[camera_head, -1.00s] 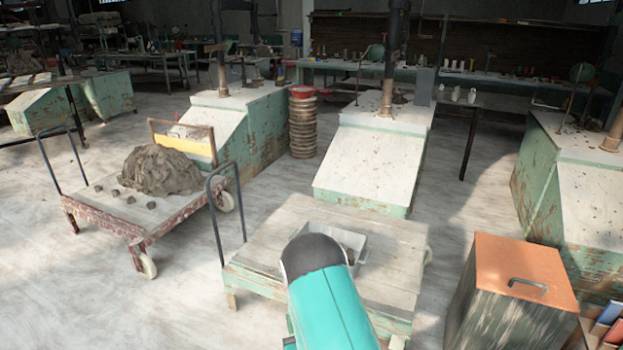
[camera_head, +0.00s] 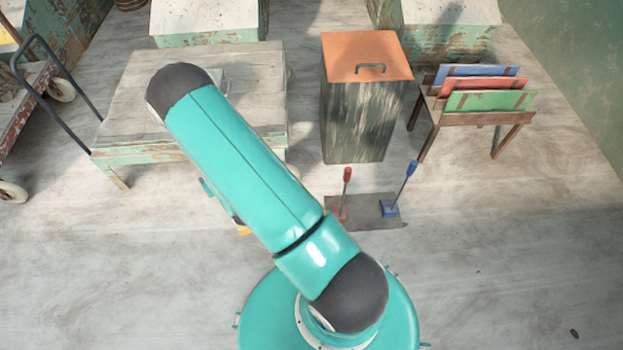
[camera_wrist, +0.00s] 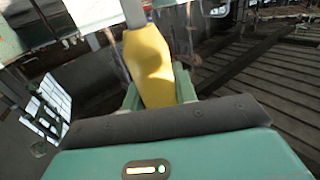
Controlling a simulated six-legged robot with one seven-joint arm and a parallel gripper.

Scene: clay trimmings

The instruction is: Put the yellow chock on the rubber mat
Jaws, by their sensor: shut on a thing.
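The yellow chock (camera_wrist: 150,62) stands between the two green fingers of my gripper (camera_wrist: 158,92) in the wrist view, with a pale rod rising from its top. My gripper is shut on it. In the head view my arm hides most of the gripper, and only a small yellow piece of the chock (camera_head: 243,230) shows under the arm. The dark rubber mat (camera_head: 372,212) lies on the floor to the right of the arm. A red chock (camera_head: 342,214) and a blue chock (camera_head: 389,208), each with an upright handle, stand on it. The arm may cover the mat's left end.
A wooden-topped cart (camera_head: 250,75) stands behind my arm. A box with an orange lid (camera_head: 365,58) stands behind the mat. A small rack with coloured boards (camera_head: 490,100) is at right. The floor right of the mat is clear.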

